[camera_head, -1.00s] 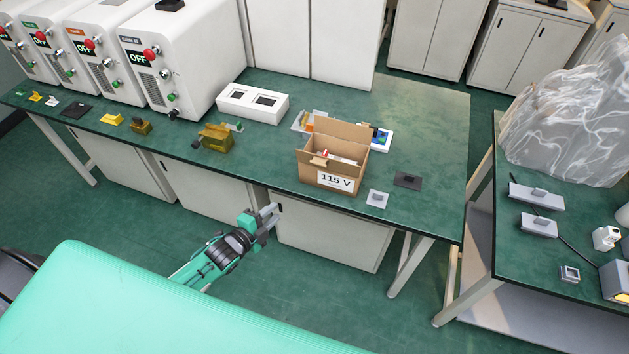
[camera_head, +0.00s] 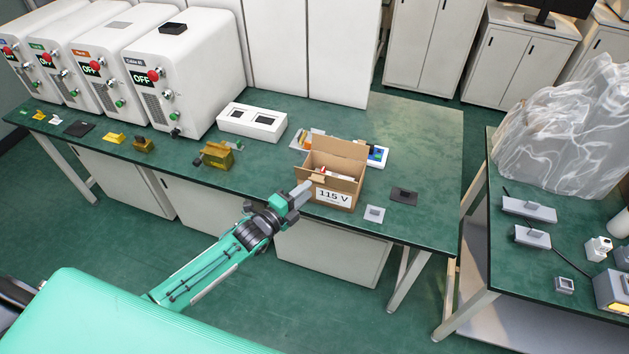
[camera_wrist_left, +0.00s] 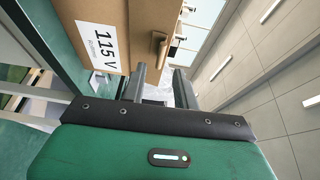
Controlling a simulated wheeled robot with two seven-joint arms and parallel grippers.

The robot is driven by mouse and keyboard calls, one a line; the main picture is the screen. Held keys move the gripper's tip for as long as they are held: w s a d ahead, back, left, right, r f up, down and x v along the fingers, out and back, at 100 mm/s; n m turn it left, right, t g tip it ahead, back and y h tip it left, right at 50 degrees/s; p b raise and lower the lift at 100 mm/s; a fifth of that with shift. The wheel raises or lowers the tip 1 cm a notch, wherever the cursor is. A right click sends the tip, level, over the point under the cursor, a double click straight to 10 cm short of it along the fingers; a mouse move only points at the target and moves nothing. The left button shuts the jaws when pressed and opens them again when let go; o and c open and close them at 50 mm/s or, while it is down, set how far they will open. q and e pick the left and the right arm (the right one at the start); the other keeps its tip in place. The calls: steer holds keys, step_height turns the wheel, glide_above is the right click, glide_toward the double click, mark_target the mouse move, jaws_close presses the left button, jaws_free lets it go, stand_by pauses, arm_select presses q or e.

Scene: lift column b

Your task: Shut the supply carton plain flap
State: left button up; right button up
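The supply carton (camera_head: 328,184) is an open brown box with a white "115 V" label, standing near the front edge of the green bench. Its tall back flap (camera_head: 341,147) stands up, and some contents show inside. In the left wrist view the carton (camera_wrist_left: 97,12) is at the upper left, with a small brown tab (camera_wrist_left: 158,47) sticking out from it. My left gripper (camera_head: 303,189) is at the carton's front left corner and overlaps it in the head view; I cannot tell whether they touch. Its fingers (camera_wrist_left: 160,82) are apart and empty. My right gripper is out of view.
A grey tile (camera_head: 374,214) and a dark tile (camera_head: 404,196) lie right of the carton. A blue and white item (camera_head: 378,156) lies behind. The bench's right end is clear.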

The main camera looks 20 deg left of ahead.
arm_select(q)
steer(key=shift+p+x, duration=0.4)
steer(key=shift+x, duration=1.95)
steer(key=shift+c, duration=0.4)
jaws_close()
